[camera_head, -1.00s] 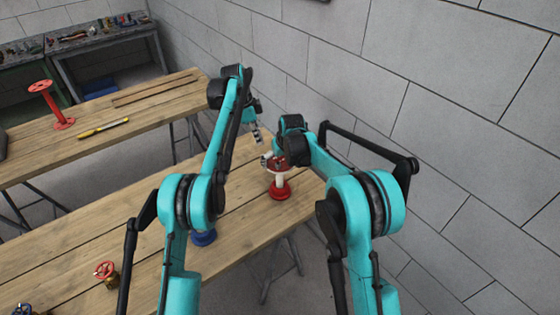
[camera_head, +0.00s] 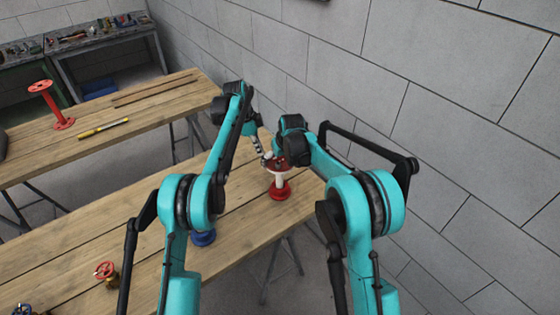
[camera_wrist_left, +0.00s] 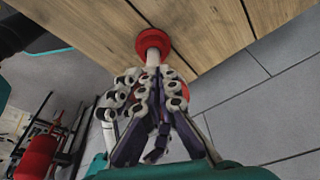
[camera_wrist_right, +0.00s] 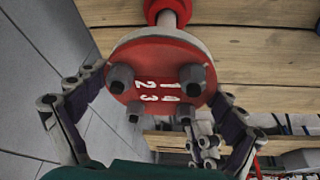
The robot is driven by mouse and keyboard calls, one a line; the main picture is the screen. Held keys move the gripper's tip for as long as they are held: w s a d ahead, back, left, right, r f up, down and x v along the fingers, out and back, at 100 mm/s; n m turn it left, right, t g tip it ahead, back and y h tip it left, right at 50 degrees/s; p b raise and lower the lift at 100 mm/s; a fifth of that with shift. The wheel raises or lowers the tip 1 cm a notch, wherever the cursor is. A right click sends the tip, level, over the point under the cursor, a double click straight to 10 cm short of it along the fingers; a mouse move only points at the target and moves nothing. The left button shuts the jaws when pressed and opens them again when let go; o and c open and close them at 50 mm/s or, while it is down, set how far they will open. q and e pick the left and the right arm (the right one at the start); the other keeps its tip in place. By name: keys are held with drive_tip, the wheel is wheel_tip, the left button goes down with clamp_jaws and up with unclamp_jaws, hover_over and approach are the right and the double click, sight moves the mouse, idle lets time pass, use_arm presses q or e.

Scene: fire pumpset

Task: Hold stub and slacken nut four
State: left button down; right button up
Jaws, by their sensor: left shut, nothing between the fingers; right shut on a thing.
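The stub is a white pipe (camera_head: 279,181) standing on a red base (camera_head: 280,192) on the near bench. Its red top flange (camera_wrist_right: 160,62) carries painted numbers 1 to 4 and several dark nuts. Nut four (camera_wrist_right: 184,112) is the lower right one in the right wrist view. My right gripper (camera_wrist_right: 160,100) is shut on the flange, with a finger at each side. My left gripper (camera_head: 266,157) is shut and empty, close beside the flange. Its fingertips (camera_wrist_left: 150,80) hide most of the flange in the left wrist view. I cannot tell whether they touch nut four.
A blue-based part (camera_head: 203,238) and a red-wheeled valve (camera_head: 106,272) stand on the near bench. The far bench holds a red spool-like stand (camera_head: 55,105) and a yellow tool (camera_head: 104,128). A grey block wall (camera_head: 450,100) is close on the right.

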use_arm(q)
drive_tip(key=shift+s+d, duration=0.15)
drive_tip(key=shift+d, duration=0.35)
idle(0.3)
drive_tip(key=shift+s, duration=0.2)
drive_tip(key=shift+s+d, duration=0.25)
drive_tip(key=shift+s, duration=0.35)
idle(0.4)
drive_tip(key=shift+s+a, duration=0.1)
drive_tip(key=v, duration=0.6)
idle(0.4)
drive_tip(key=shift+r, duration=0.1)
drive_tip(key=shift+d, duration=0.25)
